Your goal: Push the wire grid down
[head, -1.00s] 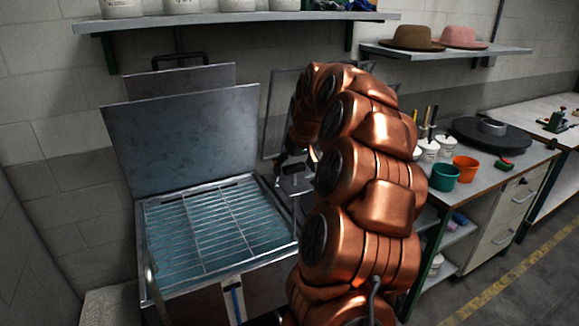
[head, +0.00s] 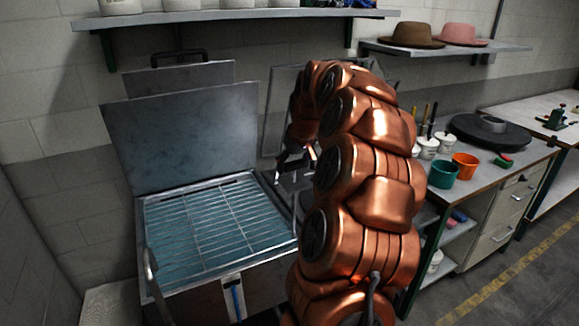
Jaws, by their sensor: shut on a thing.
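The wire grid (head: 222,222) is a pale metal rack of thin bars. It lies across the open tank (head: 142,250), at or just above blue-tinted water; its exact depth is hard to tell. A thin upright metal rod (head: 296,208) shows by the tank's right edge, below my gripper. My gripper (head: 283,164) is small and dark, beyond my copper arm, above the tank's back right corner. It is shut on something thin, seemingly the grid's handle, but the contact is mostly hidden. My arm also hides the tank's front right side.
The tank's raised lid (head: 185,140) stands behind it. A curved metal handle (head: 152,270) rises at the tank's left front. On the right, a bench (head: 520,165) holds a green cup (head: 443,175) and an orange cup (head: 466,166). Shelves run along the wall.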

